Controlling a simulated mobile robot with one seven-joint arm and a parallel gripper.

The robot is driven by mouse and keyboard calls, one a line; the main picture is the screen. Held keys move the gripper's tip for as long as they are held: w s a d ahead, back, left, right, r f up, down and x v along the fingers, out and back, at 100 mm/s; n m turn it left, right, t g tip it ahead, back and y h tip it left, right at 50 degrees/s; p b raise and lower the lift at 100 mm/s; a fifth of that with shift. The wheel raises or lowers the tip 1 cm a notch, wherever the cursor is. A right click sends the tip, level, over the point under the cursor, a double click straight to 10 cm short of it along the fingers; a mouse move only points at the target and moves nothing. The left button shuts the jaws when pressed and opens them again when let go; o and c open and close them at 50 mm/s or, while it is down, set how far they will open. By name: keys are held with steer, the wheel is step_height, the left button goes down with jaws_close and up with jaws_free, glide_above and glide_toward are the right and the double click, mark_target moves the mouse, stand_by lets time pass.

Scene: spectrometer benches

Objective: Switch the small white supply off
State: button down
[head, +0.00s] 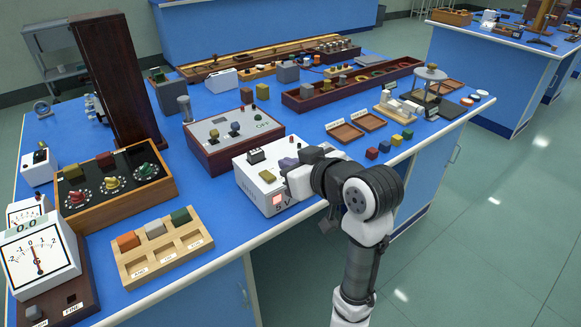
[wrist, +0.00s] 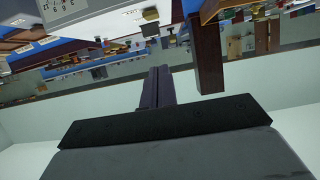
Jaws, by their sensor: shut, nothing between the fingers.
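The small white supply (head: 258,190) is a white box at the front edge of the blue bench, marked "5 V". A red-orange lit patch (head: 277,199) shows on its front face. A black part and a purple part show on its top. My arm crosses in front of its right side and hides part of it. My gripper (wrist: 158,84) is shut and empty in the wrist view, its dark fingers together. In the head view the arm largely hides the gripper, and I cannot tell whether it touches the supply.
A control box (head: 228,133) with knobs stands behind the supply. A wooden sorting tray (head: 148,272) with coloured blocks lies to the left. Small coloured cubes (head: 384,146) and brown trays (head: 345,135) lie to the right. The floor (head: 480,220) right of the bench is clear.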

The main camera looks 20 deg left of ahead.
steer(key=p, duration=0.1)
glide_above(275, 185)
steer(key=f, duration=0.2)
steer(key=shift+w+a+f, duration=0.1)
steer(key=shift+a+f, duration=0.3)
steer(key=shift+s+d+f, duration=0.1)
steer(key=shift+d+f, duration=0.05)
steer(key=shift+f, duration=0.45)
steer(key=shift+s+d+f, duration=0.1)
steer(key=shift+d+f, duration=0.05)
steer(key=shift+f, duration=0.45)
steer(key=shift+d+f, duration=0.1)
steer(key=shift+f, duration=0.65)
